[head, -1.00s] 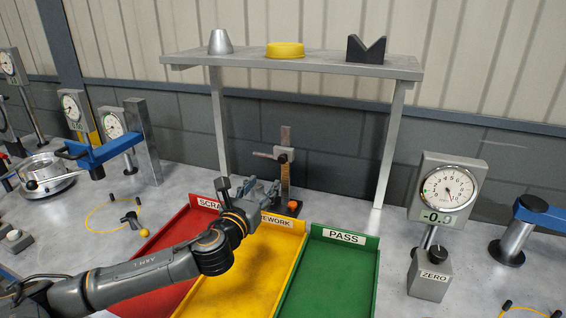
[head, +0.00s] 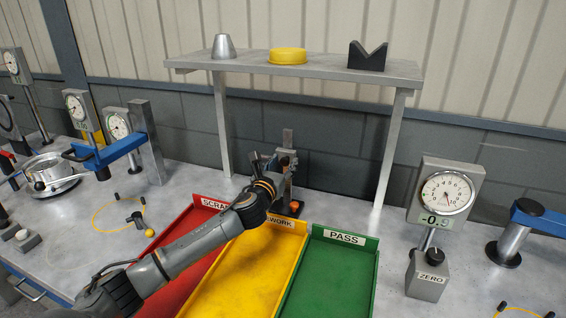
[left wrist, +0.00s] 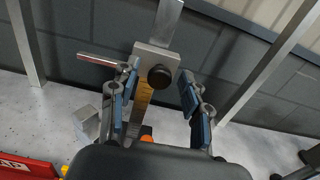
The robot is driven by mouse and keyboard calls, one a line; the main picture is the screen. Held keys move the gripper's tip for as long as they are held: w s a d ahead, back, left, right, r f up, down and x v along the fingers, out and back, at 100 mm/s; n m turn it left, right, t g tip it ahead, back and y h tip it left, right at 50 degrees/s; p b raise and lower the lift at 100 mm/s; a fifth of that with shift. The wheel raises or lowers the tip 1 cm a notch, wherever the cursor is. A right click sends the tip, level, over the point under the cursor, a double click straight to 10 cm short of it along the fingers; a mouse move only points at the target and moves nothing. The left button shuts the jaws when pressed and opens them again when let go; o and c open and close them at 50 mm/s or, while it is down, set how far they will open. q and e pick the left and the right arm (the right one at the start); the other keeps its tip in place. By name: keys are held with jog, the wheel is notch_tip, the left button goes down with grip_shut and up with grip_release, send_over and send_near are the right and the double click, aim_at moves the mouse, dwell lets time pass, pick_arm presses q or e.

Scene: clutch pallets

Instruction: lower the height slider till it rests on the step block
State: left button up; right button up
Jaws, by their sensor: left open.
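The height gauge stands behind the trays, and the upper end of its column (head: 288,137) shows above my gripper. In the left wrist view the slider (left wrist: 157,58) is a grey block with a round black knob, high on the upright column. Its thin scriber (left wrist: 97,61) points left, apart from and above the grey step block (left wrist: 87,123) on the bench. My left gripper (left wrist: 158,76) is open, its blue-padded fingers on either side of the slider and knob; contact cannot be told. In the head view my left gripper (head: 270,168) hides most of the slider.
Red (head: 183,240), yellow (head: 246,265) and green (head: 328,275) trays lie in front of the gauge. A dial gauge (head: 445,195) stands at the right.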

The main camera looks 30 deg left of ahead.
pick_arm(q)
grip_shut()
jog(key=shift+f, duration=0.1)
notch_tip(320, 180, down, 12)
jog(key=b, duration=0.8)
jog(key=shift+f, duration=0.1)
grip_release()
